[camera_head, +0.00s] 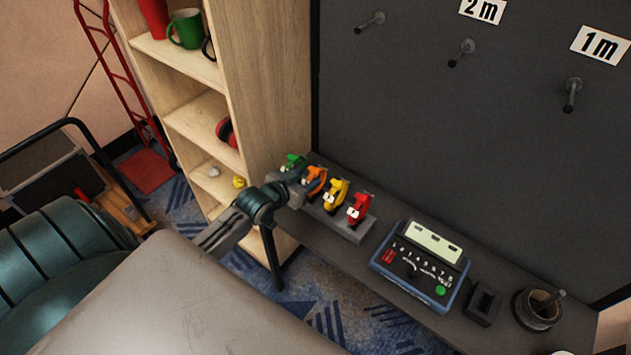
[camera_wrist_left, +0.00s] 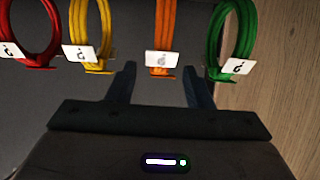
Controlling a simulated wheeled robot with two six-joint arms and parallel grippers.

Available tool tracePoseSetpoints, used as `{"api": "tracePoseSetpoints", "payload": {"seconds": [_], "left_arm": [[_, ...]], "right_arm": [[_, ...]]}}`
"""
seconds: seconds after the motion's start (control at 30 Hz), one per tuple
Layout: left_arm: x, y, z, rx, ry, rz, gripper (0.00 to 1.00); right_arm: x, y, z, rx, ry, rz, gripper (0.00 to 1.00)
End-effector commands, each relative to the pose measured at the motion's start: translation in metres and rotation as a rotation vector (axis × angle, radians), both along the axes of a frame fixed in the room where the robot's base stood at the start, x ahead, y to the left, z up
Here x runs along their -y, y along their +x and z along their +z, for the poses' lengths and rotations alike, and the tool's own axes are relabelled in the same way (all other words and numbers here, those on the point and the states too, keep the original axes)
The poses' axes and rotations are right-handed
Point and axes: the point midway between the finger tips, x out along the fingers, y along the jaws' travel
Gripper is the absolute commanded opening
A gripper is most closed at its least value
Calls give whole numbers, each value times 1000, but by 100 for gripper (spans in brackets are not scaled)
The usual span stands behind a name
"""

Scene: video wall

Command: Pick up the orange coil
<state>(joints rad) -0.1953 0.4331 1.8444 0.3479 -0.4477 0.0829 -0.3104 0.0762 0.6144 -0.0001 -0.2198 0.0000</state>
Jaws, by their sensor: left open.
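The orange coil (camera_head: 314,178) hangs with a white tag in a row of coils on a small grey stand; it also shows upright in the left wrist view (camera_wrist_left: 166,30). My left gripper (camera_head: 298,190) is at the orange coil's near side in the head view and partly hides the stand. In the left wrist view its two fingers (camera_wrist_left: 158,76) are apart, one on each side of the coil's lower end, with nothing held between them. Whether the coil lies within finger depth is unclear. My right gripper is not in view.
Green (camera_head: 293,162), yellow (camera_head: 336,193) and red (camera_head: 359,207) coils stand beside it on the grey stand (camera_head: 347,230). A keypad device (camera_head: 418,265) and a dark cup (camera_head: 537,309) are farther right on the shelf. A wooden bookcase (camera_head: 262,90) rises close behind the green coil.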

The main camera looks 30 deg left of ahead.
Motion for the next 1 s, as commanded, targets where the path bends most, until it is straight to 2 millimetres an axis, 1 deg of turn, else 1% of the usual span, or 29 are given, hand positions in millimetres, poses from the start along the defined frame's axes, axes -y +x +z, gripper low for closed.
{"api": "tracePoseSetpoints", "payload": {"seconds": [0.03, 0.17, 0.3, 0.4, 0.5, 0.6, 0.8, 0.87, 1.0], "left_arm": [[1, 5, -1, 1, -3, 1, 46], [1, 12, -4, 0, -2, 1, 46], [3, 29, -11, 1, -5, 2, 46], [4, 44, -17, 1, -4, 2, 46], [4, 54, -21, 1, -3, 1, 46], [5, 58, -24, 0, -1, -1, 46], [5, 58, -24, 0, 0, -1, 46], [5, 58, -24, 0, 0, -1, 37], [5, 58, -24, 0, 0, -1, 9]], "right_arm": [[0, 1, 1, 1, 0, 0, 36], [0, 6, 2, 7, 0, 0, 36], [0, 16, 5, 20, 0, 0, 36], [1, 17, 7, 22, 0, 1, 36], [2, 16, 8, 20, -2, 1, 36], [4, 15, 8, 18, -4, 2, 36], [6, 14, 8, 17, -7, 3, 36], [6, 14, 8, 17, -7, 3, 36], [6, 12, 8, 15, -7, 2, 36]]}}
